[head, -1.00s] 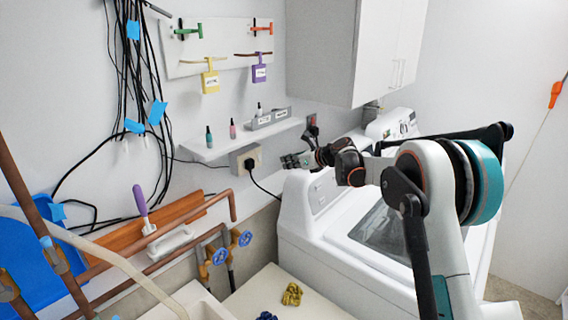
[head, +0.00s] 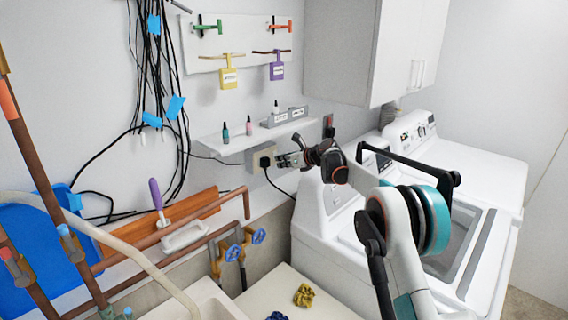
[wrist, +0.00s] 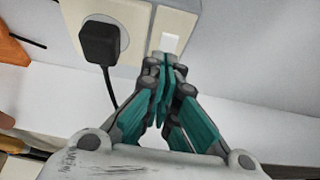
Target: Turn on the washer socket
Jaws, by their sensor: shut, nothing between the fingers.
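The washer socket (head: 254,161) is a beige wall plate below the white shelf, with a black plug (head: 265,162) in it. In the wrist view the black plug (wrist: 101,42) sits in the left half of the socket plate (wrist: 138,20). A white rocker switch (wrist: 169,42) shows to the right of the plug. My gripper (head: 281,161) is shut and empty. In the wrist view its fingertips (wrist: 160,62) are together just below the switch, at or very near the plate. I cannot tell whether they touch it, nor which way the switch is set.
The white shelf (head: 230,141) with small bottles is above the socket. The washer (head: 326,226) stands below my arm. Another red-and-black wall switch (head: 328,128) is right of the shelf. Copper pipes with blue valves (head: 233,253) are at lower left.

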